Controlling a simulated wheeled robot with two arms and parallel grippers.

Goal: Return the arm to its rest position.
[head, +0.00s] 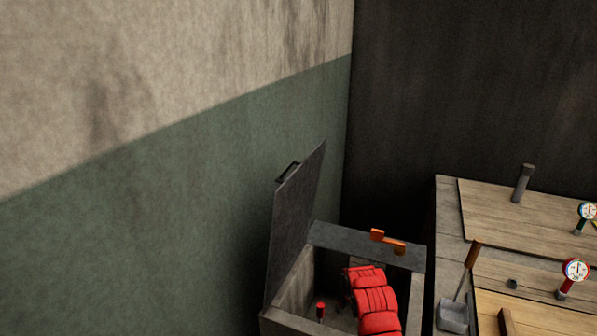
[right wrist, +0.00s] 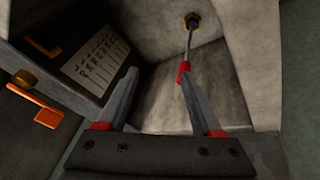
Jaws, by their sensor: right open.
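My right arm, with red padded segments (head: 375,300), reaches down into an open grey box (head: 415,285) in the head view. My right gripper (right wrist: 158,72) is open, with nothing seen between its fingers. In the right wrist view a red-ended thin rod (right wrist: 188,45) hangs beside the right fingertip; I cannot tell whether they touch. A red knob (head: 320,308) stands inside the box in the head view, left of my arm. The gripper's own fingers are mostly hidden behind the arm in the head view. My left gripper is not in view.
The box's hinged lid (head: 297,220) stands raised on the left, near the green wall. An orange latch (head: 388,241) is on the box's far wall.

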